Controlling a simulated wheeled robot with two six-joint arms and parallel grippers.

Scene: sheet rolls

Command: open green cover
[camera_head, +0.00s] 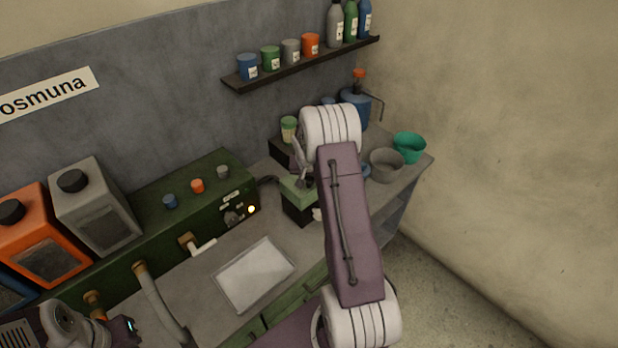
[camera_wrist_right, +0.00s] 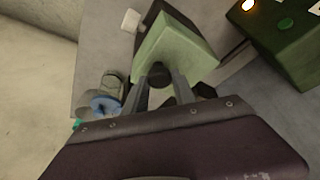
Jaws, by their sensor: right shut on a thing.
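The pale green cover (camera_head: 292,187) sits at the top of a small dark box (camera_head: 299,211) on the bench, partly hidden by my right arm. In the right wrist view the cover (camera_wrist_right: 178,48) fills the upper middle, with a dark round knob (camera_wrist_right: 158,70) on it. My right gripper (camera_wrist_right: 161,88) has a finger on each side of this knob and is shut on it. In the head view the right gripper (camera_head: 308,178) is at the cover, mostly hidden. I cannot tell whether a gap shows under the cover. My left arm is at the lower left; its fingers are not clear.
A green control unit (camera_head: 150,235) with coloured knobs stands left, beside orange and grey hoppers (camera_head: 95,208). A white sheet (camera_head: 254,274) lies on the bench front. Grey (camera_head: 386,166) and teal (camera_head: 409,147) bowls stand right. A shelf (camera_head: 300,66) holds jars and bottles.

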